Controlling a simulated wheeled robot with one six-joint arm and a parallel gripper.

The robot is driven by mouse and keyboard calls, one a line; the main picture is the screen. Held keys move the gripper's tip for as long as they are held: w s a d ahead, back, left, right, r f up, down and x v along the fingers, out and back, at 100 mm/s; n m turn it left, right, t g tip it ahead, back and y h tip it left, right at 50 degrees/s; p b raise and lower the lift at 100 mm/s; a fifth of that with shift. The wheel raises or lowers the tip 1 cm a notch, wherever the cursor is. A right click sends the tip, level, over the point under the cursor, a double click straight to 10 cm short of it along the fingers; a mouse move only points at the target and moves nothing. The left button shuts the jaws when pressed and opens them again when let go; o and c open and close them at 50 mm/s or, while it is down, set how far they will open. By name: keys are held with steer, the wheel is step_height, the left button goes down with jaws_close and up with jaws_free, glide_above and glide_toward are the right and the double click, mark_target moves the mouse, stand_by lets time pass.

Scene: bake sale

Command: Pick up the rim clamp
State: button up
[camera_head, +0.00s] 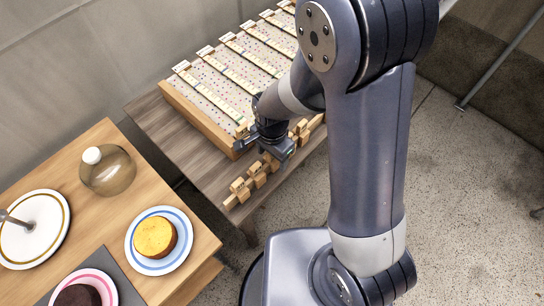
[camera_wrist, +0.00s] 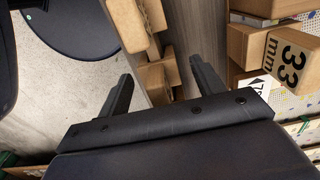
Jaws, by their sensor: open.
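Several small light-wood pieces stand in a row along the front edge of the wooden table; one wooden piece (camera_head: 240,190) is at the near end. They look like clamps, but I cannot tell which is the rim clamp. My gripper (camera_head: 281,155) is over this row, at the table's front edge. In the wrist view my gripper (camera_wrist: 161,82) is open, its two dark fingers apart. A wooden piece (camera_wrist: 153,84) shows between the fingers, with more wood beyond; I see no grip on it. My arm hides part of the row.
A board with dotted, labelled rows (camera_head: 215,85) fills the back of the grey-brown table (camera_head: 150,112). A block marked 33 mm (camera_wrist: 287,58) is right of my fingers. A nearer table (camera_head: 105,150) holds a glass jar (camera_head: 108,172) and cakes on plates. Floor is open at right.

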steer(key=shift+c, duration=0.2)
steer(key=c, duration=1)
steer(key=shift+c, duration=0.2)
